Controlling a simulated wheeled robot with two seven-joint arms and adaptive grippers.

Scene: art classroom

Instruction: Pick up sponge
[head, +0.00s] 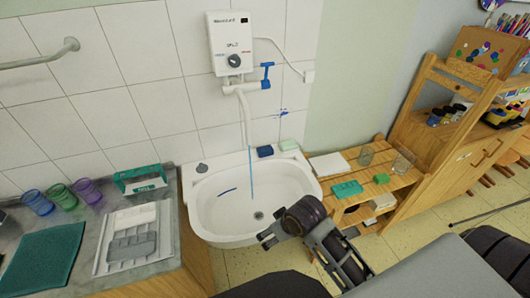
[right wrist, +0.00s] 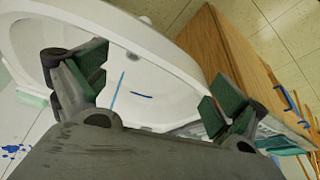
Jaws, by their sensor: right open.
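A dark blue sponge-like block (head: 265,151) lies on the back rim of the white sink (head: 213,237). Beside it on the rim lies a pale block with a light green layer (head: 288,145). A small green block (head: 365,155) sits on the wooden shelf unit at the right. I cannot tell which of these is the task's sponge. My right gripper (head: 306,228) is over the front right part of the sink, apart from all the blocks. In the right wrist view my gripper (right wrist: 157,92) is open and empty, with the sink (right wrist: 175,55) beyond it. My left gripper is not in view.
A water heater (head: 232,43) and blue-handled tap (head: 266,77) hang above the sink. The wooden shelf (head: 400,183) stands right of the sink.

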